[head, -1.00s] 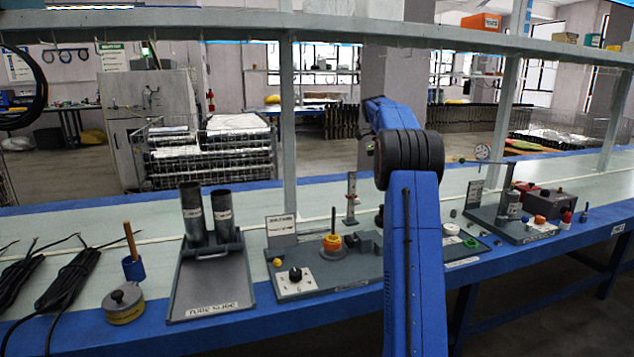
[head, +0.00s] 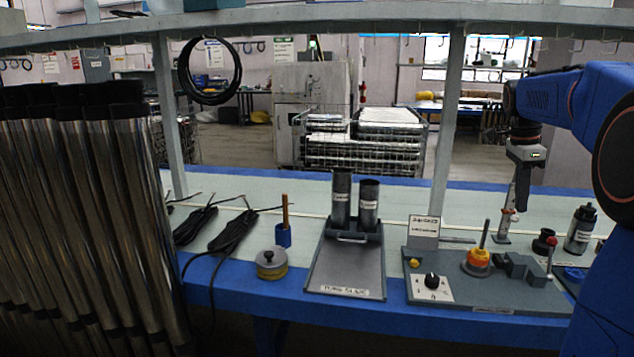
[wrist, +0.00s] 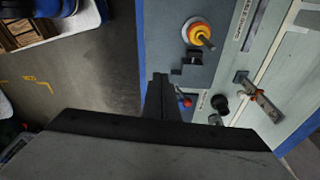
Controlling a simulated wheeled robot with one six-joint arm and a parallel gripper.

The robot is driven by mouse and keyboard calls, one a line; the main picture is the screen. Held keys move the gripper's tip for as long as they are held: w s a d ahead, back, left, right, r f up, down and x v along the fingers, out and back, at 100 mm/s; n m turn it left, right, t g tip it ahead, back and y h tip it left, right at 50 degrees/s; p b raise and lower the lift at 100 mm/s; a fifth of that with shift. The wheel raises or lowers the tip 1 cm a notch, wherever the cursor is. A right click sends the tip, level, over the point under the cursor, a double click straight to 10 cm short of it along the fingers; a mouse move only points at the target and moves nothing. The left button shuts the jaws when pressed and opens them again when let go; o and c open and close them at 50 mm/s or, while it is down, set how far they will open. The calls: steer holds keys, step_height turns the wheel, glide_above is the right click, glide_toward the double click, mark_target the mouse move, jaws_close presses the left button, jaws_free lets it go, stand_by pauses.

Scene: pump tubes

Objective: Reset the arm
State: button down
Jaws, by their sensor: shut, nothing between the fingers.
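My blue arm reaches in from the right edge of the head view, with its wrist bent downward. My gripper (head: 521,190) points down above the back of the bench, near the grey stand behind the orange-ringed fixture. In the wrist view my gripper (wrist: 160,78) shows as dark fingers close together, shut and empty. The orange-ringed fixture (head: 478,258) with its upright rod stands on a grey base plate; it also shows in the wrist view (wrist: 199,33). In the head view my upper arm hides the right end of the bench.
A tube slide (head: 346,265) holds two dark tubes at mid-bench. A round tin (head: 271,263), a blue holder (head: 284,236) and black cables (head: 233,230) lie left of it. Several long metal tubes (head: 80,220) stand at far left. A dark bottle (head: 580,230) stands at right.

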steer(key=s+a+f+n+t, duration=0.2)
steer(key=s+a+n, duration=0.4)
steer(key=s+a, duration=0.15)
steer(key=s+a+f+n+t, duration=0.1)
steer(key=s+a+f+n, duration=0.2)
steer(key=s+a+n, duration=0.35)
steer(key=s+a+f+n+t+y, duration=0.1)
steer(key=s+a+f+n+t, duration=0.1)
steer(key=s+a+f+n, duration=0.7)
steer(key=s+a+f, duration=0.2)
steer(key=s+f, duration=0.1)
steer(key=s, duration=0.3)
steer(key=shift+s+a+f+t+y, duration=0.2)
steer(key=shift+a+f+t+y, duration=0.1)
